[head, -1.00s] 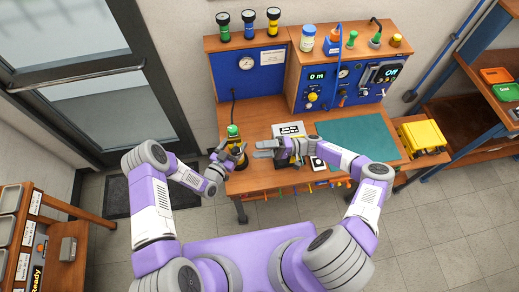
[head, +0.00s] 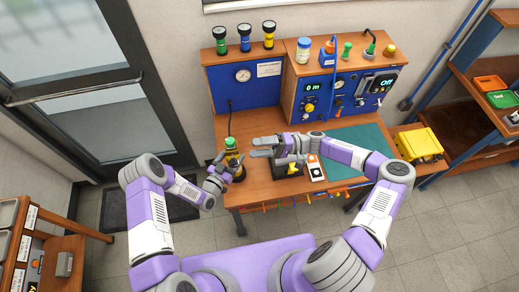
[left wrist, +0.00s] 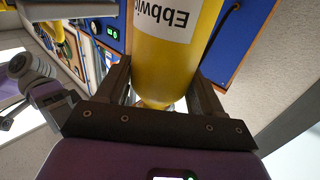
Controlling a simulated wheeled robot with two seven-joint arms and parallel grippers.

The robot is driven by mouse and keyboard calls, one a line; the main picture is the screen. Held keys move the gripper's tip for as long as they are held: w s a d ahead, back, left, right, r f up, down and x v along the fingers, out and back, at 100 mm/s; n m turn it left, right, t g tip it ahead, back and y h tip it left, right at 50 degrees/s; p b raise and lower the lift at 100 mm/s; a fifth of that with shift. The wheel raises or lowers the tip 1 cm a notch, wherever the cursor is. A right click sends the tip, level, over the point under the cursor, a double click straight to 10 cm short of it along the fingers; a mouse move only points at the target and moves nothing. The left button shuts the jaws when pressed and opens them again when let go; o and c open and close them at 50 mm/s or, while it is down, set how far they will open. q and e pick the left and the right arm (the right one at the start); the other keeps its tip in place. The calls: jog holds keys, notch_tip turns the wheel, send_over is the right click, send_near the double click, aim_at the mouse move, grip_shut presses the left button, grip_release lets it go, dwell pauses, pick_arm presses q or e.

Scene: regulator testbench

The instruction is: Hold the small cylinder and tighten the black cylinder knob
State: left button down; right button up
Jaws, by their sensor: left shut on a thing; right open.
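The small yellow cylinder (head: 233,158) with a green top stands upright at the left front of the bench. My left gripper (head: 226,165) is shut on it from the left. In the left wrist view the yellow cylinder (left wrist: 175,55), with a white label, sits between the two fingers. My right gripper (head: 264,147) is open and empty. Its fingers point left, a short way right of the cylinder and apart from it. I cannot make out the black cylinder knob clearly in either view.
A black box (head: 288,169) and a white card with an orange mark (head: 316,168) lie below my right gripper. A green mat (head: 355,138) covers the bench's right side. A blue panel (head: 350,97) with gauges stands behind. A yellow case (head: 418,144) sits at the right.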

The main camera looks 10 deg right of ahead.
pick_arm(q)
jog(key=shift+c, duration=0.3)
grip_release()
